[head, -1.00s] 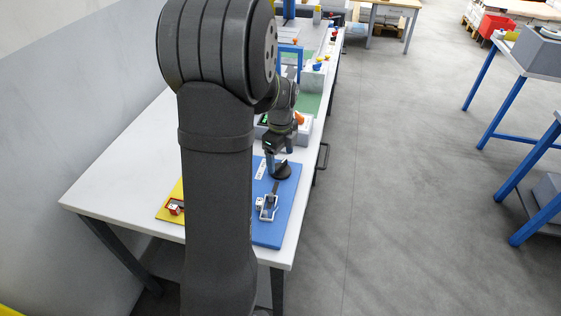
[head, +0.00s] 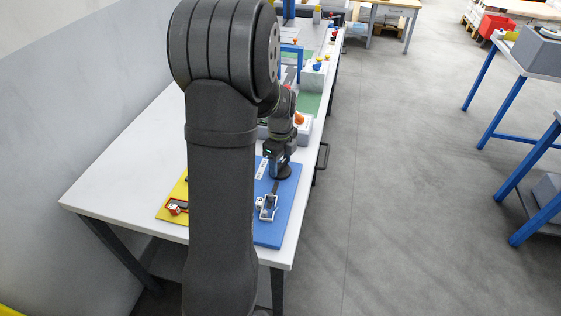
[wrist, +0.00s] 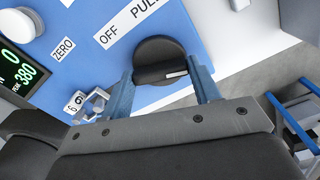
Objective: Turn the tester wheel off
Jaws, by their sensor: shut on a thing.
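The tester wheel is a round black knob (wrist: 157,50) with a raised grip bar and a white mark at the bar's right end. It sits on the blue panel (head: 285,205), beside the printed words OFF and PULL. In the head view the wheel (head: 283,172) shows just under my gripper (head: 279,163). In the wrist view, the two blue fingers of my gripper (wrist: 163,72) stand at the two ends of the bar, shut on it. The white mark lies near the right finger. The finger contact is partly hidden.
A tester display (wrist: 20,75) with green digits and a white round button (wrist: 16,24) lie left of the wheel. A small metal clamp (head: 268,207) is on the panel's near part. A yellow board (head: 174,205) lies to the left. The floor to the right is open.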

